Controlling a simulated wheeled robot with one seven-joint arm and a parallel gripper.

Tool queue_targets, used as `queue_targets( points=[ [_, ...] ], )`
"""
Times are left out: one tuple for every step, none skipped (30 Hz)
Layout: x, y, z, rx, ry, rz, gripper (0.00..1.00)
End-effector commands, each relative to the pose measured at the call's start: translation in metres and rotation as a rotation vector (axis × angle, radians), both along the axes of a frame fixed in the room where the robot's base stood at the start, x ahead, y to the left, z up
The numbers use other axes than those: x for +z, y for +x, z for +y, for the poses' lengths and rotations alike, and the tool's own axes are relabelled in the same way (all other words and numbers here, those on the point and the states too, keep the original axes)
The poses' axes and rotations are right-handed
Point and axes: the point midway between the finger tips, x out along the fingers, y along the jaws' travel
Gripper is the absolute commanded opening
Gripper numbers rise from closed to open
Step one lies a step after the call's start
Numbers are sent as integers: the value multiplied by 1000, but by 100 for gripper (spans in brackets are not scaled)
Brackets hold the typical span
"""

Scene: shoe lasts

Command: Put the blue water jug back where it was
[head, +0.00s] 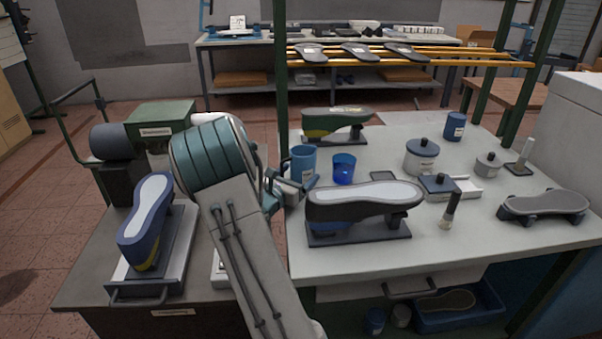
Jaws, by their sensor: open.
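The blue water jug (303,160) stands upright near the left edge of the light worktable (410,262), behind my gripper. It is a muted blue cylinder with a handle on its left side. My gripper (304,186) is open at the jug's lower front. Its fingers hide part of the jug's base, and I cannot tell whether they touch it. My own arm covers the area to the left of the jug.
A darker blue cup (344,168) stands close right of the jug. A shoe last on a stand (362,203) is in front, and a green one (335,122) behind. A lidded grey pot (422,156) is farther right. Another last (147,222) sits on the left bench.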

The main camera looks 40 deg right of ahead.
Motion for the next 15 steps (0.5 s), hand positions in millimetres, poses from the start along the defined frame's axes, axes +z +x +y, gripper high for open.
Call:
queue_targets(
  points=[
    [-1, -3, 12, 5, 0, 0, 85],
    [-1, -5, 18, 4, 1, -1, 85],
    [-1, -8, 27, 5, 1, 0, 85],
    [-1, -11, 34, 5, 1, 0, 85],
    [-1, -13, 40, 4, 1, 0, 85],
    [-1, -16, 48, 6, 1, 0, 85],
    [-1, -18, 54, 5, 0, -1, 85],
    [-2, -21, 60, 4, 1, 0, 85],
    [-1, -23, 66, 4, 1, 0, 85],
    [-1, -25, 71, 3, 0, 0, 85],
    [-1, -27, 75, 3, 0, 0, 85],
    [-1, -28, 80, 3, 0, 0, 85],
    [-1, -30, 83, 3, 0, 0, 85],
    [-1, -31, 86, 2, 0, 0, 85],
    [-1, -32, 89, 1, 0, 0, 85]
  ],
)
